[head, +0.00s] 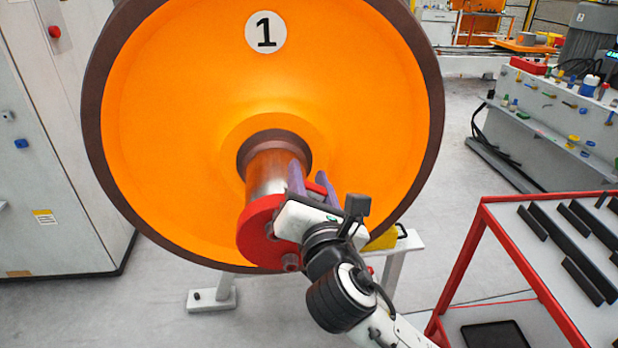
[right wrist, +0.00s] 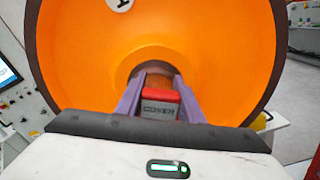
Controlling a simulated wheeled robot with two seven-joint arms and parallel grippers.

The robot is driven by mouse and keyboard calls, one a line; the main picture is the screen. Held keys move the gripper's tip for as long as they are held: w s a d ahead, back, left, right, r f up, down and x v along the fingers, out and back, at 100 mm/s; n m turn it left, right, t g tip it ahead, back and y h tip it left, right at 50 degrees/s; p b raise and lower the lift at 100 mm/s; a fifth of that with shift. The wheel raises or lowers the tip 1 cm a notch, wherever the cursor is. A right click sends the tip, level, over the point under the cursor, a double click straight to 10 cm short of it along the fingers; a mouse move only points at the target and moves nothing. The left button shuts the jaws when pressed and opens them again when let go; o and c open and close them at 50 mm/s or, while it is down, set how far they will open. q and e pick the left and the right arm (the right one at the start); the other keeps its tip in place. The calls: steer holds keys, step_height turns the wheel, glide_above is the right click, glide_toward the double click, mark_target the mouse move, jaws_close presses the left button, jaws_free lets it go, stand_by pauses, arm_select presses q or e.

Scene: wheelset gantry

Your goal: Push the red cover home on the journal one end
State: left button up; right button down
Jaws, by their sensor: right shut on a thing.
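The red cover (head: 258,232) is a round disc at the free end of journal one. A bare steel length of the journal (head: 270,172) shows between the cover and the wheel hub. My right gripper (head: 316,183) reaches in from the lower right, its purple fingers beside the journal. In the right wrist view, the purple fingers (right wrist: 158,90) are shut on the red cover's block (right wrist: 160,96), which has a grey face marked COVER. How far the journal reaches inside the cover is hidden. My left gripper is not in view.
The orange wheel (head: 180,120), marked 1, fills the middle behind the cover. A grey cabinet (head: 60,180) stands at the left. A red-framed table (head: 480,216) with dark bars stands at the right. A white stand (head: 393,275) is below the wheel.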

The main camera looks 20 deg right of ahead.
mark_target(314, 195)
steer(key=shift+x, duration=1.75)
steer(key=c, duration=1.1)
jaws_free()
steer(key=shift+s+a+f, duration=0.1)
steer(key=shift+s, duration=0.15)
steer(key=b+v, duration=0.1)
steer(key=v, duration=0.9)
